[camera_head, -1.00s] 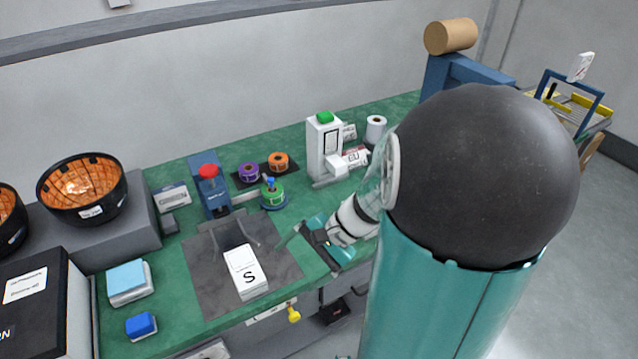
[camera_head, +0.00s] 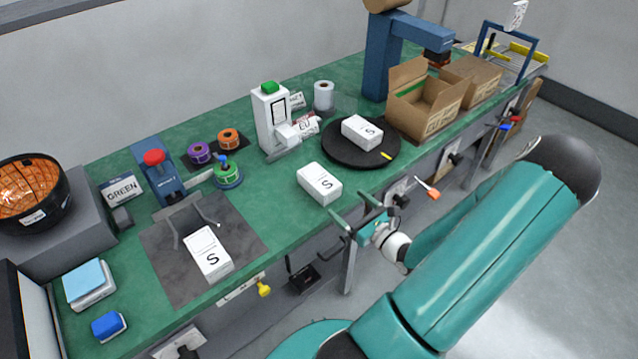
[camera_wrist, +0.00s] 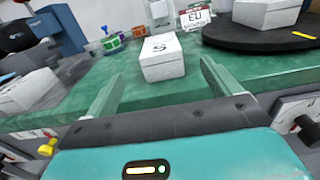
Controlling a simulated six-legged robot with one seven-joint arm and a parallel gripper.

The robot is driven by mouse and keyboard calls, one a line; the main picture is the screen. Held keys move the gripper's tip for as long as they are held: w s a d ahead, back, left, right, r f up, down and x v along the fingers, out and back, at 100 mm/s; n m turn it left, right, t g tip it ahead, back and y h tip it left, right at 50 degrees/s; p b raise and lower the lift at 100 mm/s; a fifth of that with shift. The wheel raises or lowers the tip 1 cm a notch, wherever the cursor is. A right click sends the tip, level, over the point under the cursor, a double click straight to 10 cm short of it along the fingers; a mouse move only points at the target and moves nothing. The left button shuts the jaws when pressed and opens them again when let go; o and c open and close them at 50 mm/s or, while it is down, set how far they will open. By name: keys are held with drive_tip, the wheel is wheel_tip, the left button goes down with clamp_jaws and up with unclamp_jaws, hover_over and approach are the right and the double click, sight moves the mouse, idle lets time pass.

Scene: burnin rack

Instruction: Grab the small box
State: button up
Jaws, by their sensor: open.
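Three small white boxes marked "S" show in the head view. One box (camera_head: 320,184) sits on the bare green bench near its front edge. A second box (camera_head: 208,252) lies on the grey mat at the left. A third box (camera_head: 362,132) rests on the black round turntable (camera_head: 340,155). My gripper (camera_head: 352,222) is open and empty at the bench's front edge, just in front of the middle box. In the wrist view, the middle box (camera_wrist: 162,58) stands beyond and between my two open fingers (camera_wrist: 158,88), apart from them.
A white label printer (camera_head: 268,118) stands behind the middle box. Tape rolls (camera_head: 228,138), a blue press with a red knob (camera_head: 155,170) and an open carton (camera_head: 425,100) stand on the bench. Green bench surface around the middle box is clear.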

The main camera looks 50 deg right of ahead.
sight(322, 179)
drive_tip(key=w, duration=0.4)
drive_tip(key=w+d, duration=0.1)
drive_tip(key=w, duration=0.7)
drive_tip(key=shift+w+d, duration=0.15)
drive_tip(key=shift+d, duration=0.1)
drive_tip(key=shift+r, duration=0.1)
drive_tip(key=c, duration=1.1)
drive_tip(key=shift+c, duration=0.2)
drive_tip(key=shift+r, duration=0.1)
